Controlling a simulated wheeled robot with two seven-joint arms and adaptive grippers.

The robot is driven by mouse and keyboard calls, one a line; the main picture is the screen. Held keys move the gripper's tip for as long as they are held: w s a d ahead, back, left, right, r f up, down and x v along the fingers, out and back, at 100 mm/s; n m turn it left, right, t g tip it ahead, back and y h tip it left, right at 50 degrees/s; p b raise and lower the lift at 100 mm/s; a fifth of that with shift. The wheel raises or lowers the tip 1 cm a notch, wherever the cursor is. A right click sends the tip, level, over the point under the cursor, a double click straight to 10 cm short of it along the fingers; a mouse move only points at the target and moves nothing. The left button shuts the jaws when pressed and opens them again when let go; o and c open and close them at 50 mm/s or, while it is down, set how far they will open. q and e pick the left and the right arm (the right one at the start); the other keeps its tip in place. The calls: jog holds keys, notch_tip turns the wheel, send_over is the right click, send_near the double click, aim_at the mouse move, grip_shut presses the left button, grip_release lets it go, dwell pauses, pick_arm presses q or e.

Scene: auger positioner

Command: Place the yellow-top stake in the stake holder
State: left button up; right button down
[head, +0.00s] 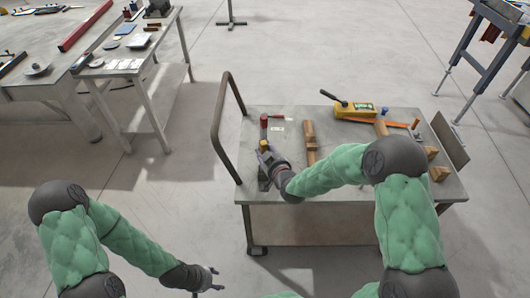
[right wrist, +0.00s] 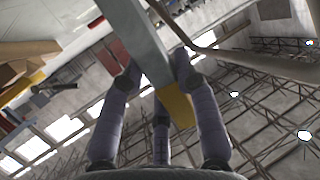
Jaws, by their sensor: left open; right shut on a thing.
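The yellow-top stake (head: 263,145) is at the left part of the cart top in the head view, held by my right gripper (head: 267,160). In the right wrist view its grey shaft (right wrist: 140,40) and yellow end (right wrist: 176,106) lie between the fingers of my right gripper (right wrist: 158,72), which is shut on it. A red-topped piece (head: 263,121) stands just beyond the yellow top. The stake holder is not clearly made out; the gripper covers part of that area. My left gripper (head: 209,281) is open and empty, low in front of the cart's left side.
The cart (head: 350,185) has a raised handle (head: 216,125) at its left end. Wooden pieces (head: 310,140), a yellow device (head: 355,109) and wooden wedges (head: 439,173) lie on it. A side table (head: 125,64) stands at the upper left. Open floor surrounds the cart.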

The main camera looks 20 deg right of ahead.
jog(key=shift+f, duration=0.15)
jog(key=c, duration=0.9)
grip_release()
jog(key=p+v, duration=0.3)
jog(key=v, duration=0.9)
jog(key=s+a+f+m+g+y, duration=0.1)
jog(key=s+a+f+g, duration=0.2)
jog(key=f, duration=0.5)
jog(key=s+a+f+m+g, duration=0.1)
jog(key=s+f+g, duration=0.3)
jog(key=f, duration=0.4)
jog(key=s+a+f+g, duration=0.1)
jog(key=s+f+g, duration=0.1)
jog(key=s+f, duration=0.1)
jog(key=s+a+f+m+g, duration=0.1)
jog(key=s+a+f+g, duration=0.1)
jog(key=s, duration=0.3)
jog(key=s+a+f+g+y, duration=0.1)
jog(key=s+a+f+g, duration=0.1)
jog(key=s+f, duration=0.3)
jog(key=shift+m+g, duration=0.4)
jog(key=shift+g, duration=0.1)
